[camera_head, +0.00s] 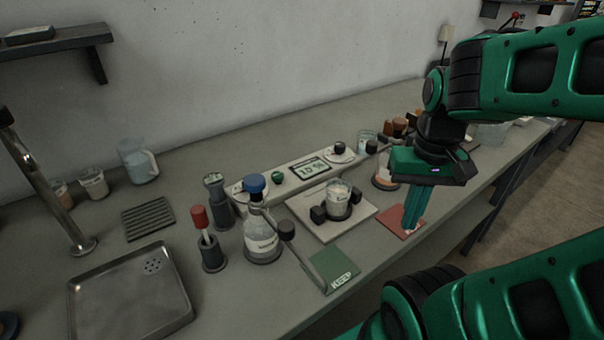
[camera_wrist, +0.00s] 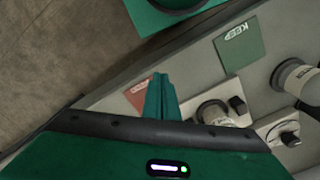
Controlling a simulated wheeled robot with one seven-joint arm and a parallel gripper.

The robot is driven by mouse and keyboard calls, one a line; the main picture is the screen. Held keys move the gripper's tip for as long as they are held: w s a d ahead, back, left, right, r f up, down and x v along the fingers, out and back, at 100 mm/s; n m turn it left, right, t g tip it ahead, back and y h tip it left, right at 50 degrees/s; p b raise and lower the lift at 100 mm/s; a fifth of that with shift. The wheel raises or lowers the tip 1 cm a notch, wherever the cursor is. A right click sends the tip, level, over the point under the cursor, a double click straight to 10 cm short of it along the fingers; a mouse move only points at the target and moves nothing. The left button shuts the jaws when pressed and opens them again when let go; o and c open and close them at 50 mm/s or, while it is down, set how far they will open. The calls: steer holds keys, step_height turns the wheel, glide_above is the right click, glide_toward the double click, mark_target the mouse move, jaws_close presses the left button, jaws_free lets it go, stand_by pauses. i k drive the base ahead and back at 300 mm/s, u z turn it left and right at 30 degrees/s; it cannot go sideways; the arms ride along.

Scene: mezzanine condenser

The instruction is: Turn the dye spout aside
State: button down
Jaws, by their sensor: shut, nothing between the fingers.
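My gripper (camera_head: 411,218) is shut and empty, pointing down over the red mat at the front right of the bench. Its closed green fingers also show in the wrist view (camera_wrist: 160,98). No label marks the dye spout, so I cannot tell which part it is. A flask with orange contents (camera_head: 385,172) stands just behind and left of my gripper, partly hidden by it. A clear flask with a blue top (camera_head: 262,240) stands left of the middle, with a dark-knobbed rod (camera_head: 300,258) beside it. A beaker (camera_head: 339,193) stands on a pale plate between the flasks.
A display panel (camera_head: 310,168) reading about 10 % lies behind the beaker. The green KEEP mat (camera_head: 335,272) and red mat (camera_head: 391,223) lie near the front edge. A red-topped tool (camera_head: 206,240) stands in a holder. A metal sink tray (camera_head: 130,298) is at left.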

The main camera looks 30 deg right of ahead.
mark_target(371, 146)
steer(key=z, duration=0.55)
steer(key=k, duration=1.1)
steer(key=u, duration=0.6)
steer(key=i, duration=1)
steer(key=z, duration=0.05)
